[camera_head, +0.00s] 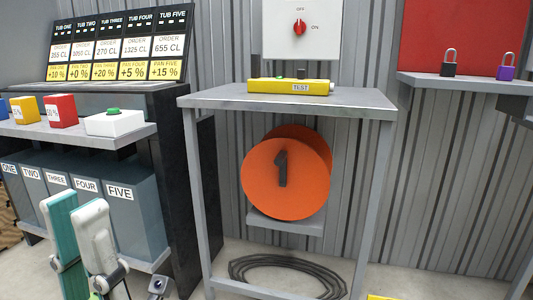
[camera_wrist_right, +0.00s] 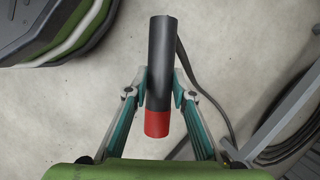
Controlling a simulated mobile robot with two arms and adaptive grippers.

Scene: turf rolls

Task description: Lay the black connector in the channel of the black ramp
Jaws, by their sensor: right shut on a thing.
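The black connector (camera_wrist_right: 161,62), a black cylinder with a red end, is between the fingers of my right gripper (camera_wrist_right: 161,92) in the right wrist view. The gripper is shut on it, above the pale floor, with the red end nearest my wrist. My right gripper is out of the head view. My left gripper (camera_head: 80,215) is at the lower left of the head view, in front of the grey tubs.
A grey table (camera_head: 300,98) carries a yellow TEST unit (camera_head: 275,87). An orange reel (camera_head: 262,178) marked 1 is below it, and a coiled dark cable (camera_head: 285,268) lies on the floor. A dark cable (camera_wrist_right: 210,97) passes behind the right gripper. A shelf (camera_head: 80,133) stands left.

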